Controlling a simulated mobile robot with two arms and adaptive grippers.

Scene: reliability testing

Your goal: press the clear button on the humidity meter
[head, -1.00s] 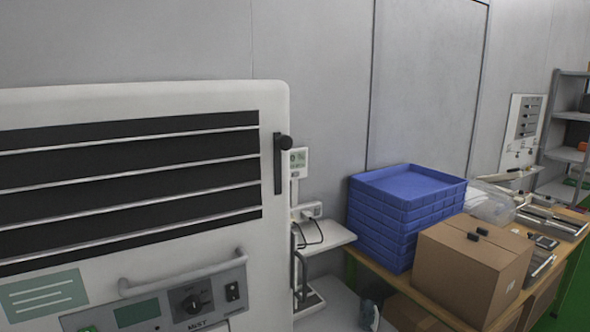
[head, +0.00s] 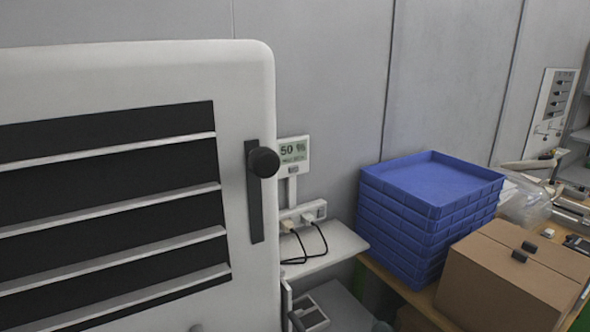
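The humidity meter (head: 294,152) is a small white wall unit in the head view, just right of the large white cabinet. The cabinet's edge and black round knob (head: 263,162) stand close to the meter's left side. Neither of my grippers shows in this view.
The white cabinet (head: 245,90) fills the left side. Below the meter, a power strip (head: 302,216) with plugged-in cables sits above a white shelf (head: 340,243). Stacked blue trays (head: 400,230) and a cardboard box (head: 510,285) stand on a table at the right.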

